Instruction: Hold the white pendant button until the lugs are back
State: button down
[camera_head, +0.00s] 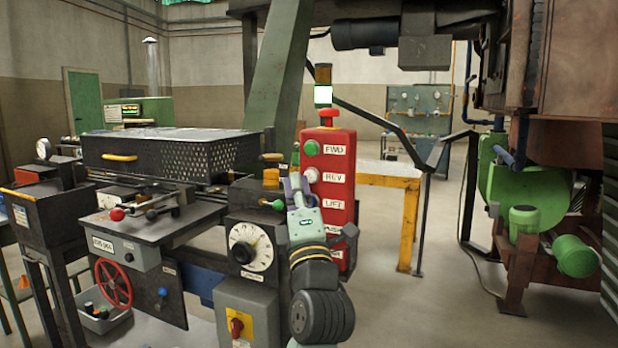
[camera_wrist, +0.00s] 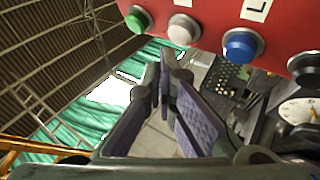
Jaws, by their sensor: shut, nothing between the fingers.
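The red pendant box (camera_head: 340,180) stands upright in the middle of the head view, with FWD, REV and LIFT labels. The white button (camera_head: 311,175) sits beside the REV label, below the green button (camera_head: 310,148). In the wrist view the white button (camera_wrist: 183,30) is between the green button (camera_wrist: 138,19) and the blue button (camera_wrist: 241,46). My gripper (camera_head: 297,183) is shut and empty in front of the pendant. In the wrist view its fingertips (camera_wrist: 173,68) appear close to the white button; I cannot tell whether they touch it. I cannot make out the lugs.
A black perforated housing (camera_head: 180,152) and a bench with a dial (camera_head: 250,247) stand left of my arm. A stack lamp (camera_head: 323,95) glows whitish green above the pendant. A yellow-legged table (camera_head: 410,225) stands behind. Open floor lies to the right.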

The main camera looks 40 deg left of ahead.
jog(key=shift+w, duration=0.1)
dwell(0.4)
jog(key=shift+w+a, duration=0.1)
jog(key=shift+w, duration=0.25)
jog(key=shift+w+a, duration=0.1)
jog(key=shift+w, duration=0.4)
dwell(1.9)
jog(key=shift+s, duration=0.15)
dwell(3.9)
jog(key=shift+s+d, duration=0.2)
jog(key=shift+s, duration=0.55)
jog(key=shift+s, duration=0.1)
